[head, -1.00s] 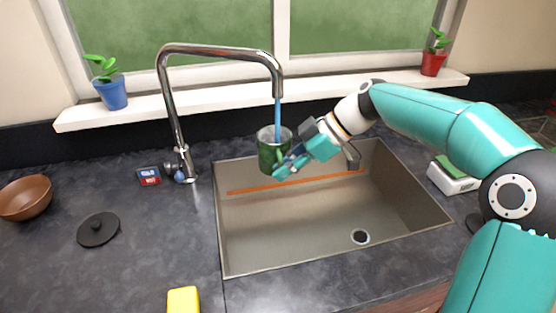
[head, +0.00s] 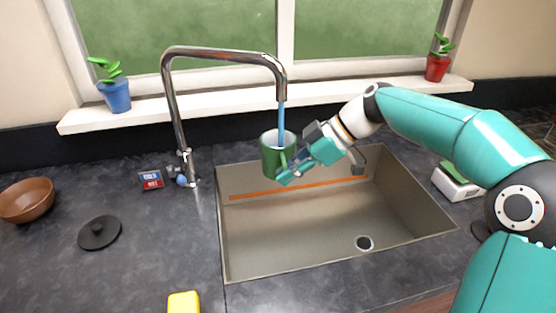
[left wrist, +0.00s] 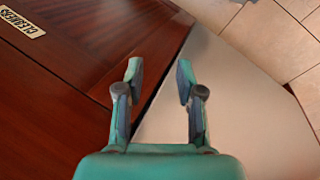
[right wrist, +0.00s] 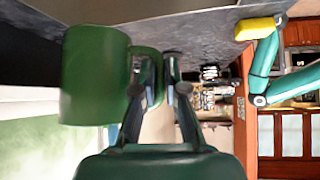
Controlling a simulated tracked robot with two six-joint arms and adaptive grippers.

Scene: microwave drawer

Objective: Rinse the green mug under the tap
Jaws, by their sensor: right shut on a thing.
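The green mug (head: 272,160) is held upright under the tap (head: 281,88), above the sink. A blue stream of water (head: 281,118) runs from the spout down into the mug's opening. My right gripper (head: 288,174) is shut on the mug's handle; the mug (right wrist: 92,75) and the gripper (right wrist: 160,75) also show in the right wrist view. My left gripper (left wrist: 160,75) is open and empty in the left wrist view, over a dark wood cabinet front and the floor. It does not show in the head view.
The sink (head: 310,235) is below the mug, with an orange strip along its back. A brown bowl (head: 27,200), black lid (head: 99,233), and yellow sponge (head: 184,303) are on the left counter. A white box with a green top (head: 457,183) is at right.

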